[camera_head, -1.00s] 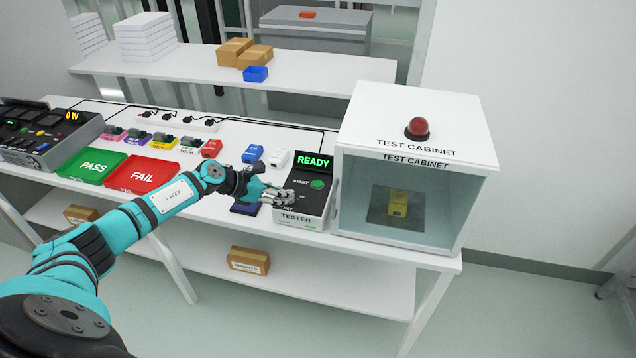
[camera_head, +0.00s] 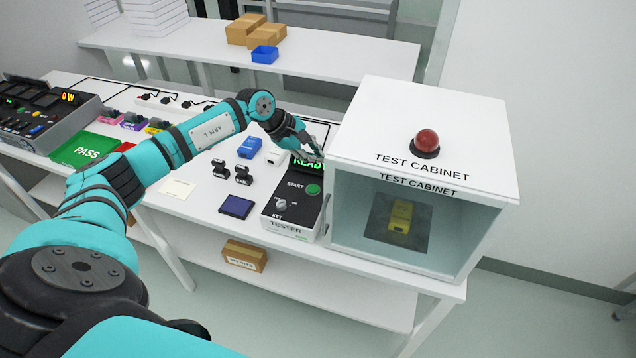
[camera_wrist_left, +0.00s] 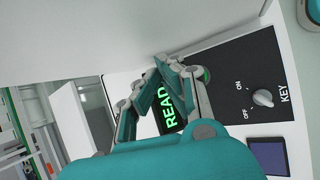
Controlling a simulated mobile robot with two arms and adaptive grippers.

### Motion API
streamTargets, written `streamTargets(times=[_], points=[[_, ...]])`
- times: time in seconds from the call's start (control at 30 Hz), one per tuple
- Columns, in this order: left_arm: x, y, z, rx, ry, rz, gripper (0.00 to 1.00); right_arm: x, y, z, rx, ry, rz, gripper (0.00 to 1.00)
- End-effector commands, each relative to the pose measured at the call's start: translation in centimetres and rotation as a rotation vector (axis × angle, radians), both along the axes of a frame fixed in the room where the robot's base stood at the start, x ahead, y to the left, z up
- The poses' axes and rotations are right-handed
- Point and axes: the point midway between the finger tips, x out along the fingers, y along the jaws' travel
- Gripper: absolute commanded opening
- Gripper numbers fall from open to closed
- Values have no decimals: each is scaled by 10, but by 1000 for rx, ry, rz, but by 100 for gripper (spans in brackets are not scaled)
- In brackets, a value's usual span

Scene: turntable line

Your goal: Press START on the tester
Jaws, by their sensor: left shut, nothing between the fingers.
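The tester (camera_head: 290,226) is a black-topped box at the bench's front, left of the test cabinet. Its green START button (camera_head: 313,190) and its key switch (camera_head: 281,204) are uncovered in the head view. Its green READY display (camera_head: 306,164) is partly hidden by my left gripper (camera_head: 316,154). That gripper is shut and empty, above the display and behind the START button. In the left wrist view the shut fingers (camera_wrist_left: 168,64) cover part of the display (camera_wrist_left: 168,108), and only a green edge of the button (camera_wrist_left: 206,75) shows beside them. My right gripper is not in view.
The white test cabinet (camera_head: 430,125) with a red dome lamp (camera_head: 426,143) stands close right of the tester. A yellow item (camera_head: 400,217) lies inside it. A dark blue pad (camera_head: 236,207) and small black parts (camera_head: 243,175) lie left of the tester.

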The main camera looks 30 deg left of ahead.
Motion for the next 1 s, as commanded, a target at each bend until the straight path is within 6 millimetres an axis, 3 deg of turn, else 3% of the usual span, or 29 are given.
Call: streamTargets(times=[0.1,0.27,0.37,0.67,0.83,0.9,1.0], points=[[0,0,0,0,-1,1,0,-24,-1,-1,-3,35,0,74],[0,0,-2,-2,0,2,0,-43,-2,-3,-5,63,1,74],[0,0,-7,-2,0,2,0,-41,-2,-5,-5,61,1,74],[0,0,-41,-3,3,3,0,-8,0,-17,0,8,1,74],[0,-1,-66,-4,2,3,0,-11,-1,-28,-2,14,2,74],[0,0,-79,-3,0,2,0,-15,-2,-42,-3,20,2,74],[0,0,-86,-3,0,2,0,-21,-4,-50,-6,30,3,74]])
